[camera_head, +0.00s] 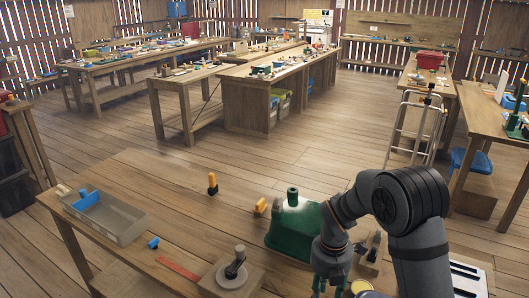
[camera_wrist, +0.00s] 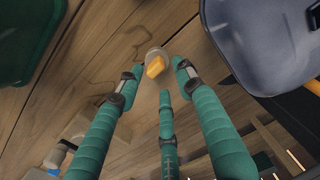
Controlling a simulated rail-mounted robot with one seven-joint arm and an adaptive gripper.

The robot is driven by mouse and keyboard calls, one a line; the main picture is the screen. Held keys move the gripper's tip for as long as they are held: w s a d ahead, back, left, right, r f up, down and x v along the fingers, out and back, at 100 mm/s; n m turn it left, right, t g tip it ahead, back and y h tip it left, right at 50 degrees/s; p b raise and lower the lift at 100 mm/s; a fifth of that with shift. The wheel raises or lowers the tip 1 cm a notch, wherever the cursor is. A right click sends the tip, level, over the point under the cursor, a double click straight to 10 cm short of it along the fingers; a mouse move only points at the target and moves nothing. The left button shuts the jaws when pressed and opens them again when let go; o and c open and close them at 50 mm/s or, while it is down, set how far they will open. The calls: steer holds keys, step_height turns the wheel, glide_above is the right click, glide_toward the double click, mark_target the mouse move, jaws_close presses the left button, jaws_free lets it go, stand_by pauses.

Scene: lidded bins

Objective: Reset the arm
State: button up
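My arm reaches in from the lower right of the head view, over the near wooden bench. My gripper (camera_head: 329,290) points down there, partly cut off by the bottom edge. In the wrist view, its three teal fingers (camera_wrist: 160,72) are spread apart and hold nothing that I can see. A small round grey piece with an orange-yellow block on top (camera_wrist: 155,64) lies just beyond the fingertips; I cannot tell if they touch it.
A grey tray (camera_head: 127,228) with a blue piece sits at the bench's left. A wooden block with a grey knob (camera_head: 235,268) is at the front. An orange-and-black piece (camera_head: 212,184) stands farther back. A blue-grey container (camera_wrist: 262,45) is close on the right in the wrist view.

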step_height(320, 180, down, 6)
steer(key=shift+d+r, duration=0.1)
steer(key=shift+r, duration=0.1)
steer(key=shift+r+p, duration=0.35)
steer(key=shift+p, duration=0.05)
steer(key=shift+f+b, duration=0.15)
steer(key=shift+b, duration=0.3)
